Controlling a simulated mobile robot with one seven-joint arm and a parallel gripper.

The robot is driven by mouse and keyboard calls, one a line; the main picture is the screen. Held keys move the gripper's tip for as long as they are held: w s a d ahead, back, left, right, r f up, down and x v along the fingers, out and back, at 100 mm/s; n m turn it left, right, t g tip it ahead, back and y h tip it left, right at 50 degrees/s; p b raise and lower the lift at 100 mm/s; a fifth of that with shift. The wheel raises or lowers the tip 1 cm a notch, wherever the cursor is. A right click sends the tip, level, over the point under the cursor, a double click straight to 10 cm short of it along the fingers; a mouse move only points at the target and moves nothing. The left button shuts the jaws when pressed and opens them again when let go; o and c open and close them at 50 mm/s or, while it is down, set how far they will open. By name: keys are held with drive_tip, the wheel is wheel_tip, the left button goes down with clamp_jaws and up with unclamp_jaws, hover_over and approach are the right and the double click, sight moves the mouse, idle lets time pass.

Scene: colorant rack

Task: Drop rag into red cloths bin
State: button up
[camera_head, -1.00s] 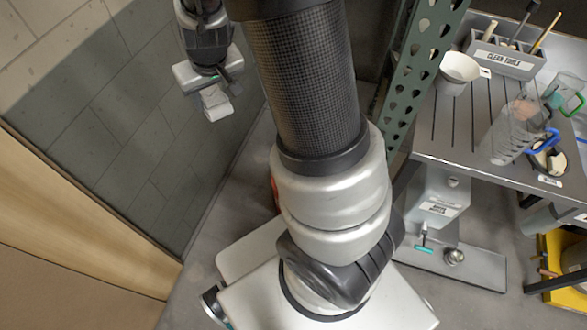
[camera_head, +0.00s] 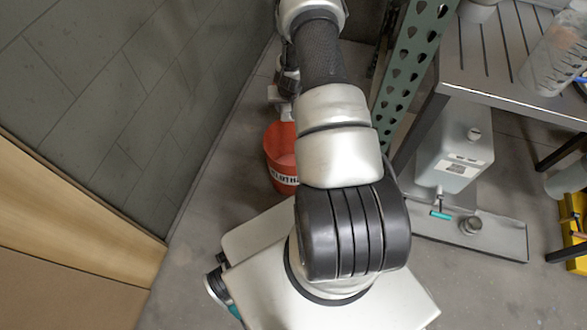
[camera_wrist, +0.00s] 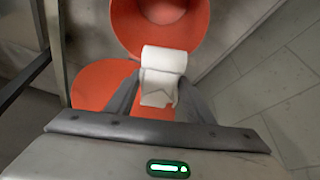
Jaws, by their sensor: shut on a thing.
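In the wrist view the open red bin (camera_wrist: 127,27) is ahead of my fingers. A white rag (camera_wrist: 163,60) is held between the fingers of my gripper (camera_wrist: 158,93). Its far end overlaps the bin's near rim in the wrist view; its height above the bin is hard to tell. In the head view my gripper is mostly hidden behind my arm.
A flat red round piece (camera_wrist: 97,84), perhaps the bin's lid, lies beside the bin. A green perforated post (camera_head: 416,65) and a metal table (camera_head: 492,65) stand to the right. A white jug (camera_head: 455,150) sits on a low tray. A grey wall (camera_head: 130,90) closes the left.

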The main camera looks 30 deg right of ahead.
wheel_tip(320, 180, down, 13)
drive_tip(key=s+d+m+b, duration=0.1)
drive_tip(key=d+b, duration=0.1)
drive_tip(key=b, duration=0.3)
drive_tip(key=shift+s+r+h, duration=0.15)
drive_tip(key=shift+s+h, duration=0.15)
drive_tip(key=shift+d, duration=0.1)
drive_tip(key=o, duration=1.1)
drive_tip(key=shift+c, duration=0.2)
drive_tip(key=p+v, duration=0.5)
drive_tip(key=v, duration=1.2)
drive_tip(key=shift+r, duration=0.25)
drive_tip(key=shift+d, duration=0.1)
